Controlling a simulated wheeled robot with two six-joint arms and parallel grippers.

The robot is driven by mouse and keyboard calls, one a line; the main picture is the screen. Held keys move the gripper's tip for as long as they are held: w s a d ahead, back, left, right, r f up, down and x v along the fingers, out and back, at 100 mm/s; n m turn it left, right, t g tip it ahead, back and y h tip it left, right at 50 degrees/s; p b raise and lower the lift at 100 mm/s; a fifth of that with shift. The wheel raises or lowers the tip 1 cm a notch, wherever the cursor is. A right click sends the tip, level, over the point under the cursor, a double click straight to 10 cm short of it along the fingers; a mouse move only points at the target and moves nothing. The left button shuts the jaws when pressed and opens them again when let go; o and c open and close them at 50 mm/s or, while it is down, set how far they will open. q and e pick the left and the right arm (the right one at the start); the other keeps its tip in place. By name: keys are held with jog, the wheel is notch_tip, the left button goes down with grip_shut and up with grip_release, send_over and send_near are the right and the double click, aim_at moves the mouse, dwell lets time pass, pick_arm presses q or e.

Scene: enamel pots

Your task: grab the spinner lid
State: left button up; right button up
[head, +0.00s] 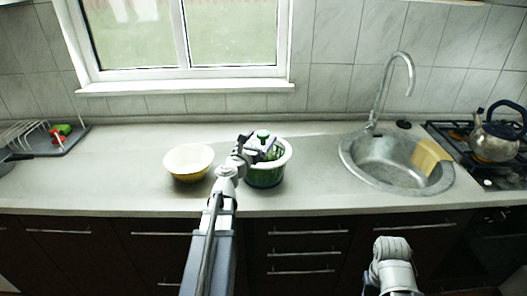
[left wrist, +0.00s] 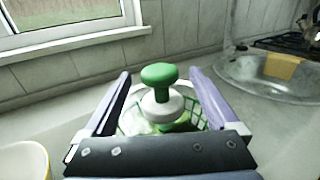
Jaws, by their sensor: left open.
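The spinner lid has a green knob (left wrist: 159,75) on a white collar, seen between my open left fingers in the left wrist view. In the head view the green knob of the spinner lid (head: 263,134) shows at the top of the green and white salad spinner (head: 265,175) on the counter. My left gripper (head: 256,146) is open over the spinner, with its fingers on either side of the knob and apart from it. Part of the lid is hidden by the gripper. In the head view part of my right arm shows low at right, and its fingertips cannot be made out.
A yellow and white bowl (head: 189,161) stands just left of the spinner. A sink (head: 397,163) with a tap and a wooden board is to the right. A kettle (head: 496,138) sits on the stove at far right. A dish rack (head: 40,137) is at far left.

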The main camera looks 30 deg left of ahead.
aim_at(266, 131)
pick_arm(q)
jog(key=shift+w+a+r, duration=0.1)
jog(key=shift+w+a, duration=0.05)
jog(key=shift+w, duration=1.15)
jog(key=shift+w+a, duration=0.1)
jog(key=shift+w, duration=1.15)
grip_shut()
